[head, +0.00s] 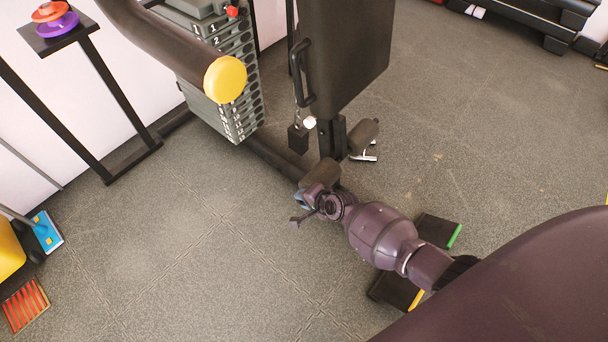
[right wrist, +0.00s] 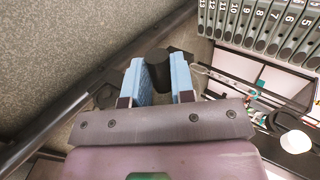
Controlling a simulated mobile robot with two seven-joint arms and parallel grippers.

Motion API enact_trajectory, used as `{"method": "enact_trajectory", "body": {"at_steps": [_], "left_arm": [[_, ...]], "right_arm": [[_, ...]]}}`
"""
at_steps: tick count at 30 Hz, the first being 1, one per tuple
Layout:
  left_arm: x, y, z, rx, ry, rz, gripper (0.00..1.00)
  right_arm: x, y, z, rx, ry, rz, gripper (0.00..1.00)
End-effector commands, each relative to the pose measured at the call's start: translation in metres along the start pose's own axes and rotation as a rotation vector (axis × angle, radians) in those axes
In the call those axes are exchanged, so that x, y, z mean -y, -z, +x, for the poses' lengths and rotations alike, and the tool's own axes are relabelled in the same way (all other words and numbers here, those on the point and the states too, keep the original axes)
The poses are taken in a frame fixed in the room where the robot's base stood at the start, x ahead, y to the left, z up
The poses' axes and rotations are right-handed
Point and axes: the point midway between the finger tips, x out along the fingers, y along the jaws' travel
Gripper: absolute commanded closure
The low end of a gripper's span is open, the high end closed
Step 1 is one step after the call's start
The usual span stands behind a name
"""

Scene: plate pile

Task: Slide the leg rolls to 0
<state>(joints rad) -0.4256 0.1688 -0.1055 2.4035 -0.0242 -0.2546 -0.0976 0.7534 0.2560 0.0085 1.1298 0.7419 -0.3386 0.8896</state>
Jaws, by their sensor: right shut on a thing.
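The leg rolls are dark padded cylinders on the machine's low frame. The near roll (head: 322,172) is at the foot of the post, and the far roll (head: 364,135) is on the other side of it. My right gripper (head: 309,197) is low at the near roll. In the right wrist view, its blue fingers (right wrist: 162,80) are on either side of a dark cylinder (right wrist: 157,58), which appears to be the near roll. The contact is partly hidden. My left gripper is in neither view.
A numbered weight stack (head: 236,95) stands behind, beside a dark upright pad (head: 347,45) and a yellow-capped bar (head: 226,80). A stand with colored plates (head: 57,22) is at upper left. The middle floor is clear.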

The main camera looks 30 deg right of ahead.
Motion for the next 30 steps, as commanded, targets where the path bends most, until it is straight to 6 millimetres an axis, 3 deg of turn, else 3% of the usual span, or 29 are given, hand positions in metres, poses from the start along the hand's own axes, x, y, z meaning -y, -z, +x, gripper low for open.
{"method": "enact_trajectory", "body": {"at_steps": [1, 5, 6, 11, 30], "left_arm": [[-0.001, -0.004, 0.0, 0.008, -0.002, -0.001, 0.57], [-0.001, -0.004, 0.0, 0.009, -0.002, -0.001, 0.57], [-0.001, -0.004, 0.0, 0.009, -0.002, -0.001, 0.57], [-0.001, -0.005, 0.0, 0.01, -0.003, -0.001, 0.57], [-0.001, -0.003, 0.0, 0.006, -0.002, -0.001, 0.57]], "right_arm": [[-0.019, -0.004, 0.001, 0.008, -0.032, 0.002, 1.0], [-0.02, -0.005, 0.001, 0.009, -0.032, 0.002, 1.0], [-0.02, -0.005, 0.001, 0.009, -0.032, 0.002, 0.74], [-0.018, -0.004, 0.001, 0.008, -0.03, 0.003, 0.52], [-0.007, -0.001, 0.0, 0.003, -0.012, 0.002, 0.52]]}}
